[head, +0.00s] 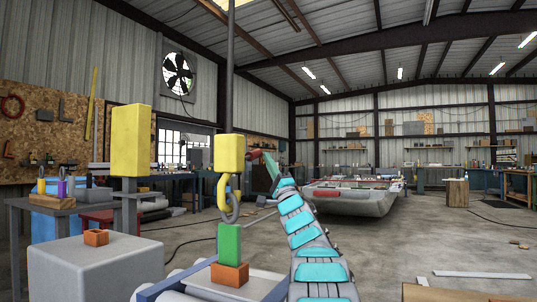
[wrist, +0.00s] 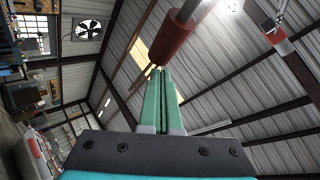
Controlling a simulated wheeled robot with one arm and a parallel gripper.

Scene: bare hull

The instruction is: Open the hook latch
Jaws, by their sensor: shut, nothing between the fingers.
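A yellow block (head: 230,153) hangs on a grey pole in the head view. A yellow hook (head: 222,190) below it is at a grey ring (head: 232,208) above a green block (head: 229,243) on an orange base (head: 229,274). I cannot tell exactly how hook and ring engage. A red grip (head: 254,154) sticks out right of the yellow block. In the wrist view the red grip (wrist: 172,38) sits on a shiny rod, just beyond my fingertips. My gripper (head: 266,156) is shut and empty, its green fingers (wrist: 158,72) together close to the grip; contact is unclear.
Left of the latch stand another yellow block (head: 131,140) on a grey post and a pale grey box (head: 95,268) with a small orange block (head: 96,237). A grey inflatable hull (head: 352,198) lies behind on the right. The floor at right is mostly open.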

